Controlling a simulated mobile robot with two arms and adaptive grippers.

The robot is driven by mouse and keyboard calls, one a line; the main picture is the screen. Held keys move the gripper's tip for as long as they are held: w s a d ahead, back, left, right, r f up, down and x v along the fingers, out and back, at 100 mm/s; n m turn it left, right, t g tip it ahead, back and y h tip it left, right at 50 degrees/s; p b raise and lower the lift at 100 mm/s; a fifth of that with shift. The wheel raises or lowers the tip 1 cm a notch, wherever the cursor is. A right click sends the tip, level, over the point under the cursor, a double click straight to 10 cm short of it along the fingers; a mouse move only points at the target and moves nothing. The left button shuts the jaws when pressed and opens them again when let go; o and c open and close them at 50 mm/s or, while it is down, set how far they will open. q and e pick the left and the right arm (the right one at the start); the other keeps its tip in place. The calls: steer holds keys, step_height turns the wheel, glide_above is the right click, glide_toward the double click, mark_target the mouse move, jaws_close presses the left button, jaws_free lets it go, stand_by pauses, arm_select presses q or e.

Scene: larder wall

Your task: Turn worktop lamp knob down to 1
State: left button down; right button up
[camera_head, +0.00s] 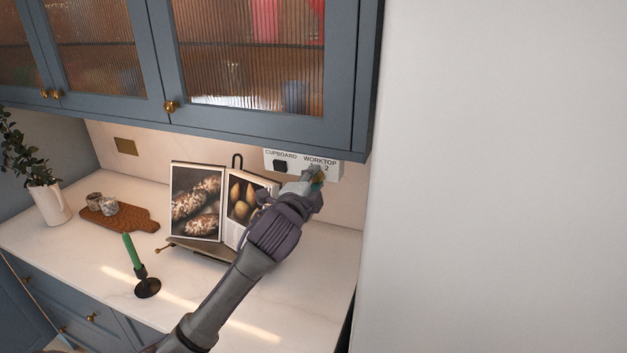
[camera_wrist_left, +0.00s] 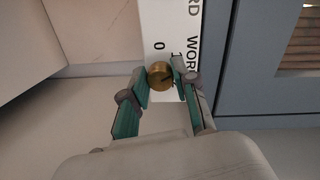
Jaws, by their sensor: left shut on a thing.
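The white control plate (camera_head: 333,172) is on the wall under the right end of the blue cupboards, with the words CUPBOARD and WORKTOP. My left gripper (camera_head: 316,181) reaches up to its right side and covers most of the worktop knob. In the left wrist view the worktop lamp knob (camera_wrist_left: 160,75) is round and brass, with a dark pointer line. Marks 0 and 1 show on the plate (camera_wrist_left: 160,20) beside it. The left gripper (camera_wrist_left: 161,82) is shut on the knob, a finger at each side. A dark cupboard knob (camera_head: 280,165) sits to the left. My right gripper is not in view.
An open cookbook (camera_head: 196,203) on a stand is just left of my arm. A green candle (camera_head: 133,255) in a dark holder, a wooden board (camera_head: 135,218) with small pots and a white vase (camera_head: 51,205) stand on the worktop. Blue cupboards (camera_head: 271,124) hang close above.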

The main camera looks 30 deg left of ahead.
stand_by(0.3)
arm_select(q)
steer(key=c, duration=0.9)
jaws_free()
steer(key=shift+s, duration=0.1)
steer(key=v, duration=1.2)
